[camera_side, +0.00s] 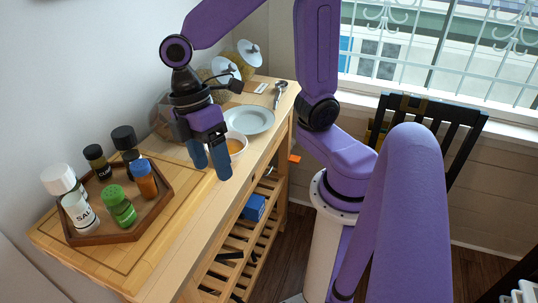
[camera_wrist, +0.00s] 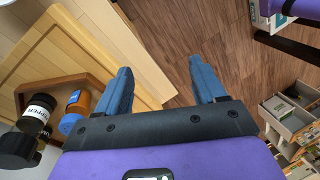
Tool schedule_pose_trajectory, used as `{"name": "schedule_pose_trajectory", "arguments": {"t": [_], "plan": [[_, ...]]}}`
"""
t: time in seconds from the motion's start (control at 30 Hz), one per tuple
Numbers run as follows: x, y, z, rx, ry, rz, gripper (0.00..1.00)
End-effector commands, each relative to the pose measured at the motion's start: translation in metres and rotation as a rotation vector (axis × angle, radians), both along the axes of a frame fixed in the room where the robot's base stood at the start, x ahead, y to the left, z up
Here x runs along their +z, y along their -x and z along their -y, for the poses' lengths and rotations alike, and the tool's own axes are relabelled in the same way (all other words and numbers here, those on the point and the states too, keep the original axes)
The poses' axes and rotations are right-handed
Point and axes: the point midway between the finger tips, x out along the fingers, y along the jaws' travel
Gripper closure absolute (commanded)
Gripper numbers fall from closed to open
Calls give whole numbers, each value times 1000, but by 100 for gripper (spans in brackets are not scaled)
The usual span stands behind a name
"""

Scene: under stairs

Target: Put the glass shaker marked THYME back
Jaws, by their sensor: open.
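I cannot read THYME on any shaker in either view. Several shakers stand in a hexagonal wooden tray (camera_side: 128,236). A green-capped shaker (camera_side: 119,206) with green contents is at the tray's front, its label not legible. A shaker with a blue cap and orange contents (camera_side: 144,178) is at the right; it also shows in the wrist view (camera_wrist: 76,108). A white-capped shaker marked SALT (camera_side: 79,213) is at the left. A black-capped shaker marked PEPPER (camera_wrist: 38,114) shows in the wrist view. My gripper (camera_side: 212,172) is open and empty, right of the tray, above the table's front edge.
The tray rests on a wooden board (camera_side: 182,200) on the table. A bowl with orange contents (camera_side: 236,146) and a pale plate (camera_side: 249,121) are beyond my gripper. Shelves with a blue box (camera_side: 254,207) are below. The board between tray and gripper is clear.

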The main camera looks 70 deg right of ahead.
Motion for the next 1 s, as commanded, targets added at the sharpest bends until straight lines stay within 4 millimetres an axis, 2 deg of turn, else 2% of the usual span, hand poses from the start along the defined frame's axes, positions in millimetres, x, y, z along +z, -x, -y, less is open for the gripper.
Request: {"name": "schedule_pose_trajectory", "arguments": {"t": [0.03, 0.2, 0.4, 0.6, 1.0], "plan": [[-2, 15, 10, -5, 22, 29, 30], [-11, 55, 41, -49, 75, 129, 30], [-20, 81, 67, -82, 87, 213, 30], [-24, 88, 75, -95, 85, 240, 30], [-24, 88, 74, -97, 86, 238, 30]]}}
